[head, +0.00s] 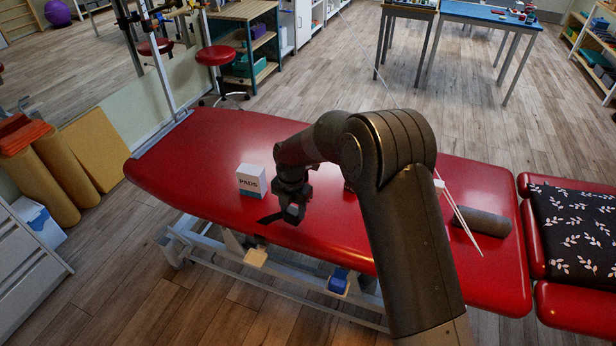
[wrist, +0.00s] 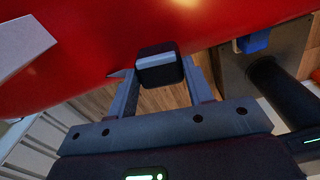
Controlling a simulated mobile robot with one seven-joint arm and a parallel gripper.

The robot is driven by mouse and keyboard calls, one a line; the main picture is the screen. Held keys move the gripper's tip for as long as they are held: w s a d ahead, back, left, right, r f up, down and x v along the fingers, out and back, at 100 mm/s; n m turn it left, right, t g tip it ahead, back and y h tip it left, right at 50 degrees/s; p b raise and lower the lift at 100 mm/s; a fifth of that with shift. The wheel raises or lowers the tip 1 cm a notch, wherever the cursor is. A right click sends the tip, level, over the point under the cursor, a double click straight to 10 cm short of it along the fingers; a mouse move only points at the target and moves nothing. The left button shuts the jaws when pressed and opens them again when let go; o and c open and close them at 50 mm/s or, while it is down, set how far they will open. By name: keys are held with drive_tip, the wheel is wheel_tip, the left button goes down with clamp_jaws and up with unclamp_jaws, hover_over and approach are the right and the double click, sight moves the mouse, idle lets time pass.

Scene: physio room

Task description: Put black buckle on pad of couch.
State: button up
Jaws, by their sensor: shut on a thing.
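The black buckle (wrist: 160,76), a small dark block with a light grey bar, is held between the fingertips of my gripper (head: 291,212) in the wrist view. My gripper is shut on it. In the head view the gripper points down near the front edge of the couch's red pad (head: 215,145), and the buckle is hard to make out against the dark fingers. In the wrist view the red pad (wrist: 120,30) lies behind the buckle, with its edge passing close by and floor beyond. I cannot tell the gap between buckle and pad.
A white box marked PADS (head: 251,182) stands on the pad just left of my gripper. A dark roller (head: 480,222) and thin white sticks (head: 460,215) lie at the right. The pad's left end is clear. A patterned black cushion (head: 575,230) lies further right.

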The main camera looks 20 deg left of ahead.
drive_tip(key=w+d+r+m, duration=0.1)
drive_tip(key=w+d+r, duration=0.1)
drive_tip(key=w+d, duration=0.35)
drive_tip(key=w+d+r+m, duration=0.1)
drive_tip(key=w+d+r, duration=0.15)
drive_tip(key=d, duration=0.65)
drive_tip(key=w+d+r+m, duration=0.1)
drive_tip(key=w+d+r, duration=0.2)
drive_tip(key=d, duration=0.4)
drive_tip(key=a+f, duration=0.2)
drive_tip(key=a, duration=0.1)
drive_tip(key=a+f, duration=0.3)
drive_tip(key=a, duration=0.1)
drive_tip(key=a+f, duration=0.2)
drive_tip(key=a, duration=0.2)
drive_tip(key=shift+w+f, duration=0.2)
drive_tip(key=shift+w, duration=0.05)
drive_tip(key=shift+f, duration=1.95)
drive_tip(key=shift+f, duration=0.15)
drive_tip(key=o, duration=1)
